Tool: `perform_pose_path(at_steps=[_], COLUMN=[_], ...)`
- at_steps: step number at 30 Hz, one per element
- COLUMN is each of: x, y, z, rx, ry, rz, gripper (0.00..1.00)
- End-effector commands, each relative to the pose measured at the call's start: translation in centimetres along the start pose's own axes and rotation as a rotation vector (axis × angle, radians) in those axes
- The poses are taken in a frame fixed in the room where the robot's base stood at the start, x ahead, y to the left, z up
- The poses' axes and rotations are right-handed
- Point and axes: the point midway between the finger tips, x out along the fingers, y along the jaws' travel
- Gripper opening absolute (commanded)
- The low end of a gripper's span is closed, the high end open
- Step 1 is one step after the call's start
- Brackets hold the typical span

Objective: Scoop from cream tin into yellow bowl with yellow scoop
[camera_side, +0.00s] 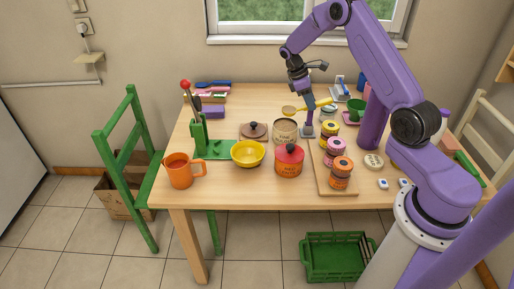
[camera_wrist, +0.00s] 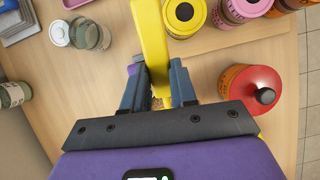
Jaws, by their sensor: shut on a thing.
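My gripper (camera_side: 307,103) is shut on the yellow scoop (camera_side: 323,102) by its handle. In the wrist view, the yellow handle (camera_wrist: 152,45) passes between the two fingers (camera_wrist: 158,84). In the side view, the scoop's tan bowl end points left, above the cream tin (camera_side: 285,131); whether it holds anything is too small to tell. The cream tin stands upright with its lid off, and my gripper hides it in the wrist view. The yellow bowl (camera_side: 247,155) sits on the table left of and in front of the tin.
An orange tin with a red lid (camera_side: 289,163) stands close in front of the cream tin. A brown knobbed lid (camera_side: 254,130) lies left. An orange mug (camera_side: 181,172) and green press (camera_side: 197,135) stand left.

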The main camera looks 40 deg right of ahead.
Motion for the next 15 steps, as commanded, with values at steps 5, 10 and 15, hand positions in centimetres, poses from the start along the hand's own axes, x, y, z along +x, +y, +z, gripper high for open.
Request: perform_pose_path(at_steps=[5,10,15], x=[-0.01,-0.01,-0.09], y=[0.01,0.01,-0.06], z=[0.0,0.01,-0.31], rx=[0.0,0.0,-0.024], ry=[0.0,0.0,0.0], rz=[0.0,0.0,0.012], gripper=[0.0,0.0,0.0])
